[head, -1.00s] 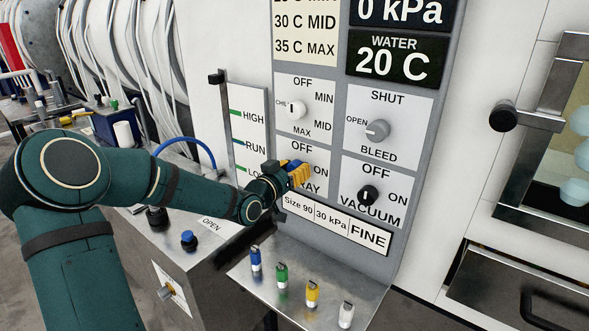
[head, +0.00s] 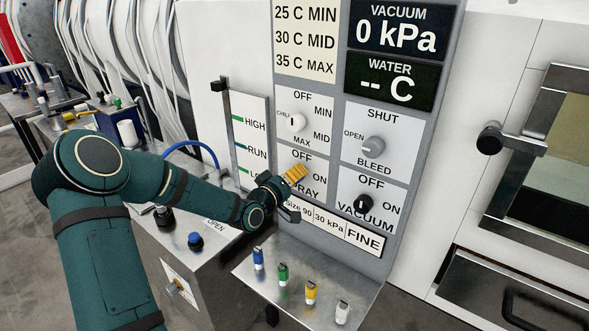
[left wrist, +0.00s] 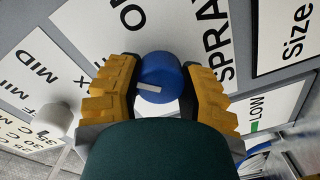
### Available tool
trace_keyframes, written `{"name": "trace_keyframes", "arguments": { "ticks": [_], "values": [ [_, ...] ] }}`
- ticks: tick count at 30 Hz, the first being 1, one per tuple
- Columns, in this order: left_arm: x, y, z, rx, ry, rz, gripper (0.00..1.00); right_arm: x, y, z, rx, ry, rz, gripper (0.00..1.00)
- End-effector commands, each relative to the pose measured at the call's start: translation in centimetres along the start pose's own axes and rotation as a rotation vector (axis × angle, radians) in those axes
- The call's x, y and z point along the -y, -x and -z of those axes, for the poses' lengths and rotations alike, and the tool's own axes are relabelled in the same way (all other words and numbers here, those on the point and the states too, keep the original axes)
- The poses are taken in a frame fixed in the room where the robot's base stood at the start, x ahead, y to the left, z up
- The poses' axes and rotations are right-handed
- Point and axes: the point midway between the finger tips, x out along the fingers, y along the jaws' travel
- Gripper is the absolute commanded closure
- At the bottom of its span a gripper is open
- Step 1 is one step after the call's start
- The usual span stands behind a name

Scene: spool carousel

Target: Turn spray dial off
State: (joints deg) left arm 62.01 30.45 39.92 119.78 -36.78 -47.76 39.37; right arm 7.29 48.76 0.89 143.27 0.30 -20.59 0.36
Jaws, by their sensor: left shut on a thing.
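The spray dial (left wrist: 160,76) is a round blue knob with a white mark, seen between the yellow fingers in the left wrist view. Its mark points left there, away from the SPRAY lettering, toward the side where the OFF label sits in the head view. My left gripper (head: 293,174) is shut on the dial, one finger on each side. In the head view the gripper hides the dial, with OFF above it and ON to its right. My right gripper is not in view.
The white chill dial (head: 297,122) is above, the grey bleed dial (head: 373,147) upper right, and the black vacuum dial (head: 363,204) lower right. The water display (head: 394,81) reads "-- C". A metal ledge (head: 262,300) with several coloured pegs lies below.

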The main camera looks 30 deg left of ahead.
Motion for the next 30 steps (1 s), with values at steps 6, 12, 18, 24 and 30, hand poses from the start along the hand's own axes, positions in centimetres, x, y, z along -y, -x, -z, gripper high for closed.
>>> {"name": "trace_keyframes", "arguments": {
  "ticks": [6, 12, 18, 24, 30],
  "values": [
    [-0.3, -0.1, 0.3, 0.003, 0.206, -0.003, 0.96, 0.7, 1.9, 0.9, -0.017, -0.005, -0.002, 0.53],
    [-0.3, -0.1, 0.4, 0.007, 0.393, -0.002, 0.96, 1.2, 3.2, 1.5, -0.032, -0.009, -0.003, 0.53],
    [-0.2, -0.1, 0.3, 0.012, 0.554, -0.001, 0.96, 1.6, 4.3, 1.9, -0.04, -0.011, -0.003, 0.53],
    [-0.2, -0.1, 0.3, 0.016, 0.675, -0.002, 0.96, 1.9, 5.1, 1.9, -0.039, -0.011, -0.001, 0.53],
    [-0.1, -0.1, 0.3, 0.017, 0.746, -0.001, 0.96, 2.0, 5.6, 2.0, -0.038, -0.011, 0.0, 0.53]
  ]
}}
